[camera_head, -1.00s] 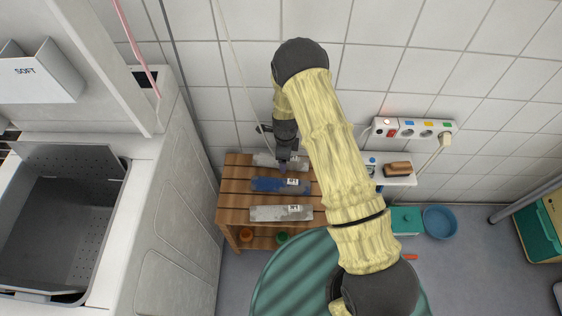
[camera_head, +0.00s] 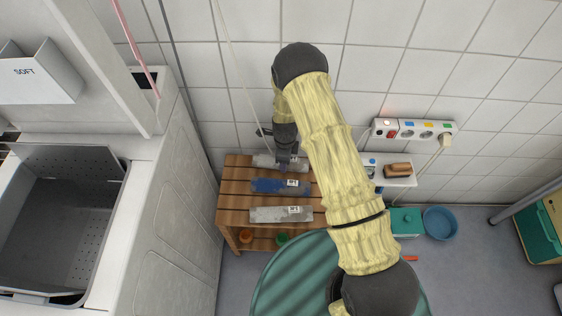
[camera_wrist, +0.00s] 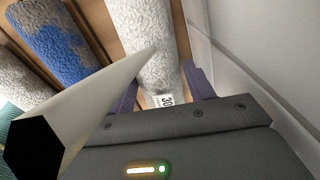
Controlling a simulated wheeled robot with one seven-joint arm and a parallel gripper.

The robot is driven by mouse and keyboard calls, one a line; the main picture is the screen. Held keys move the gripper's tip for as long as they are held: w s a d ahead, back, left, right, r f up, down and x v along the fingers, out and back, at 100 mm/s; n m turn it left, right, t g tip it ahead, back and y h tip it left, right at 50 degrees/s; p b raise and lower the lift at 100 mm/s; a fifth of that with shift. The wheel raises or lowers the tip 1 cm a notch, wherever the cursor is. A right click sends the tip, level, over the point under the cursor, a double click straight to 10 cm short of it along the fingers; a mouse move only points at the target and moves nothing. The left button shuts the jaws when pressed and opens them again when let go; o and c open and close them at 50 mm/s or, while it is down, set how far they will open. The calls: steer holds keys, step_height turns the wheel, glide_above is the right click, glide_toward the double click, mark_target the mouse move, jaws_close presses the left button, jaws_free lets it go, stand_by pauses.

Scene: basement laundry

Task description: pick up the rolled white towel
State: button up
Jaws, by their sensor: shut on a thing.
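Three rolled towels lie side by side on a slatted wooden bench (camera_head: 232,200). The rolled white towel (camera_head: 264,161) is the one nearest the wall, and it also shows in the wrist view (camera_wrist: 143,35) with a printed label at its near end. My gripper (camera_head: 288,163) is at that towel's right part. In the wrist view my gripper's purple fingers (camera_wrist: 163,88) stand on both sides of the white towel, shut on it near the label. A blue-patched towel (camera_head: 270,185) lies in the middle, and a grey-white towel (camera_head: 270,214) lies in front.
A tiled wall rises close behind the bench. A white washer (camera_head: 170,190) stands left, and a green striped round surface (camera_head: 290,275) is in front. A small shelf with a brush (camera_head: 398,169) is on the right. A pale rod with a black hexagonal end (camera_wrist: 85,110) crosses the wrist view.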

steer(key=shift+s+r, duration=0.2)
steer(key=shift+r, duration=0.35)
step_height(320, 180, up, 11)
steer(key=p, duration=0.2)
steer(key=s, duration=1.9)
steer(key=shift+s+a+f, duration=0.25)
steer(key=shift+s+a, duration=0.05)
steer(key=shift+a, duration=0.05)
